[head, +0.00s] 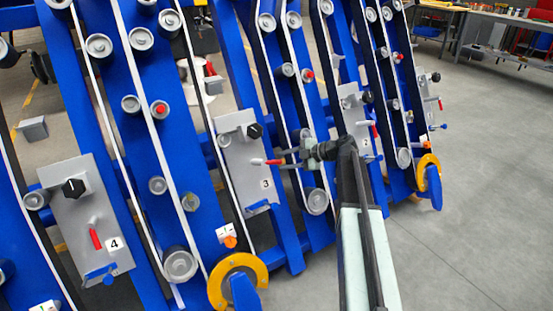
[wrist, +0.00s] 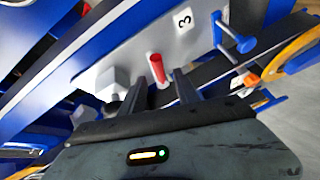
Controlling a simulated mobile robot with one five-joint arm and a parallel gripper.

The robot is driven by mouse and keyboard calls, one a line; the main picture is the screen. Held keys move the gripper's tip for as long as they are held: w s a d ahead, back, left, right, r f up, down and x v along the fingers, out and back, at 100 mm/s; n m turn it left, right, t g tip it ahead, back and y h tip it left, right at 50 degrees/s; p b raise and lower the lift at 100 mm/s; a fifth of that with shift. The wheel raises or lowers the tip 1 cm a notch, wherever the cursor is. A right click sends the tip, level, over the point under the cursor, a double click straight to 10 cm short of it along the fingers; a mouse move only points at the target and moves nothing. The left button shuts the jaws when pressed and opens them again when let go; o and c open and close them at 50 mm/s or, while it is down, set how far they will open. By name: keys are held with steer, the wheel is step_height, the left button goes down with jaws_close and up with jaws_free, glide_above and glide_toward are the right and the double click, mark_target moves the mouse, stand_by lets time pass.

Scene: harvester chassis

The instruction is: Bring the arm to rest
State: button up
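My arm (head: 360,235) reaches forward from the bottom of the head view, and my gripper (head: 287,158) is in front of the grey panel marked 3 (head: 235,150). A red lever (head: 272,162) on that panel is close to the fingertips. In the wrist view my gripper (wrist: 181,82) has its two dark fingers apart with nothing held between them.
Blue belt frames with grey rollers stand across the head view. Other grey panels, marked 4 (head: 70,205) and 2 (head: 352,105), carry knobs and red levers. Yellow-orange guards (head: 217,291) sit low on the frames. Open grey floor (head: 470,200) lies to the right.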

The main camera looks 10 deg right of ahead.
steer(key=shift+v, duration=0.95)
